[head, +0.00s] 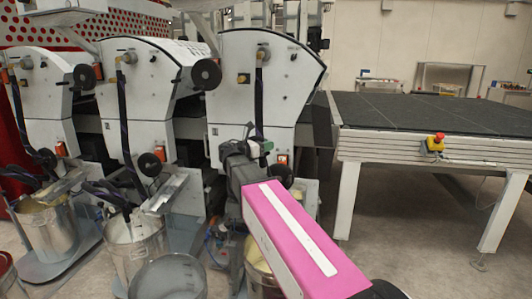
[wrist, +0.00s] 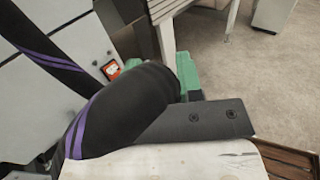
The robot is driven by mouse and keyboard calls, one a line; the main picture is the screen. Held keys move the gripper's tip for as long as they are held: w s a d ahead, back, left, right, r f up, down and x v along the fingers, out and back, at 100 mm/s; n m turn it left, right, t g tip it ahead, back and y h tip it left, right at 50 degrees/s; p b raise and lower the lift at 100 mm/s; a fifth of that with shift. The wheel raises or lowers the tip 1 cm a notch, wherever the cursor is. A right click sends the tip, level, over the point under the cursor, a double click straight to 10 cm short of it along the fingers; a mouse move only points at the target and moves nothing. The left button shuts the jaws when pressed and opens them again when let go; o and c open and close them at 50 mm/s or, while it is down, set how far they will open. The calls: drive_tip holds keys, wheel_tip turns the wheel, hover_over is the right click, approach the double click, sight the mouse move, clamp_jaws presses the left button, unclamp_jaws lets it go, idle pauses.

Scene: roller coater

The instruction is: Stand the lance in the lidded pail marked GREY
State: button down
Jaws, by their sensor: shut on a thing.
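The lance's black hose with purple stripes (head: 259,95) hangs down the front of the right-hand coater head and ends at my gripper (head: 258,150). In the wrist view the thick black sleeve of the lance (wrist: 140,100) crosses in front of the green finger parts (wrist: 190,72). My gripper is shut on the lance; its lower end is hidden. An open-looking grey pail (head: 168,278) stands at the bottom, and another pail (head: 256,268) is partly hidden behind my pink arm. I cannot read a GREY mark or make out a lid on any pail.
Two more metal pails (head: 135,245) (head: 46,232) stand at the left, with hoses and trays over them. The white coater heads (head: 150,85) rise close behind. A dark-topped table (head: 430,115) with a red stop button (head: 437,138) stands right; floor before it is clear.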

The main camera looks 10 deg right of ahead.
wheel_tip(320, 180, up, 4)
drive_tip(key=shift+r, duration=0.25)
drive_tip(key=shift+a, duration=0.1)
idle(1.5)
